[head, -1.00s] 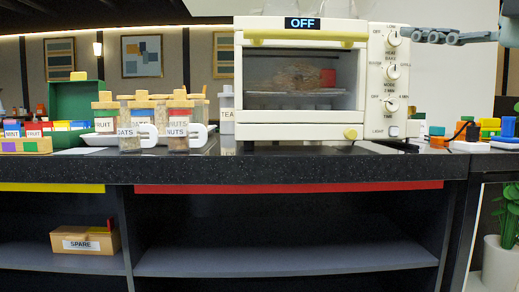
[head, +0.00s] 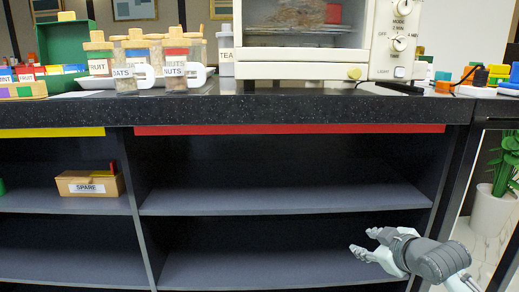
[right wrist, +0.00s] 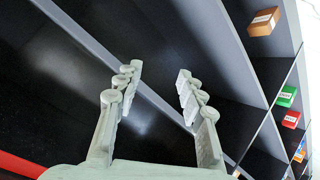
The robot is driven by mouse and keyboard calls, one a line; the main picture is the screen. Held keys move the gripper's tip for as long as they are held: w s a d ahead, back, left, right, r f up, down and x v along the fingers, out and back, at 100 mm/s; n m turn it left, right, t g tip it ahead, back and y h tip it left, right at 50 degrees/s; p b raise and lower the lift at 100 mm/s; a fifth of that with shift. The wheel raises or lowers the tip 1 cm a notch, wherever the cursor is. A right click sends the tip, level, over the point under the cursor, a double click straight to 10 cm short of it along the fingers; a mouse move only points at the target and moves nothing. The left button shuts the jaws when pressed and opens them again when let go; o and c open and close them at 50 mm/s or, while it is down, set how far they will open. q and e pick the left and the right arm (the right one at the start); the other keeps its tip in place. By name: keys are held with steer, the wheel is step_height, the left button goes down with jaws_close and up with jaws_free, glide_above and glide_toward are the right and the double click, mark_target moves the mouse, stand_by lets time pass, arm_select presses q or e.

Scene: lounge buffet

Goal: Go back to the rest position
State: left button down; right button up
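My right gripper (head: 366,246) is low at the lower right of the head view, in front of the open shelves under the counter. In the right wrist view its two fingers (right wrist: 158,90) stand apart with nothing between them, so it is open and empty. The toaster oven (head: 300,70) stands on the dark counter (head: 250,108), its door shut, with something inside behind the glass. My left gripper is not in the head view.
Jars labelled oats (head: 126,73) and nuts (head: 174,70) stand left of the oven. A box labelled spare (head: 90,183) sits on the left shelf. The shelves (head: 280,200) under the red strip are empty. A potted plant (head: 492,205) stands at right.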

steer(key=s+f+m+g+h, duration=0.1)
steer(key=s+f+m+g, duration=0.1)
steer(key=s+f, duration=0.5)
steer(key=s+f+m+g, duration=0.15)
steer(key=s+f, duration=0.25)
steer(key=f, duration=0.7)
steer(key=s+d+f+m+g+h, duration=0.1)
steer(key=s+f+m+g, duration=0.2)
steer(key=s+f, duration=1.2)
steer(key=s+g, duration=0.2)
steer(key=s, duration=0.2)
steer(key=shift+s+d+f+h, duration=0.15)
steer(key=shift+s+f+h, duration=0.15)
steer(key=shift+h, duration=0.1)
